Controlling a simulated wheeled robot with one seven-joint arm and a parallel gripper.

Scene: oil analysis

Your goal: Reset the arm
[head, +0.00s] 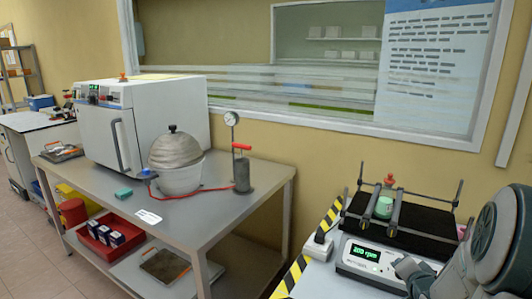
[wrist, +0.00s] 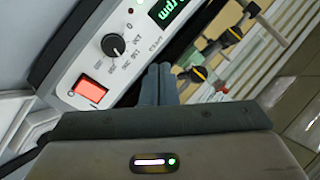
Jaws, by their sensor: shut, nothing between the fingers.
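My gripper (wrist: 158,72) shows in the wrist view with its two grey fingers together and nothing between them. It is in front of the shaker's control panel, near the round black knob (wrist: 113,45) and the lit red switch (wrist: 89,90). I cannot tell whether it touches the panel. In the head view my grey arm comes in at the lower right, beside the shaker (head: 365,258), and covers its right front. The shaker's green display reads about 200 rpm.
Left of the shaker is a white plug or adapter (head: 318,246) beside striped tape.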

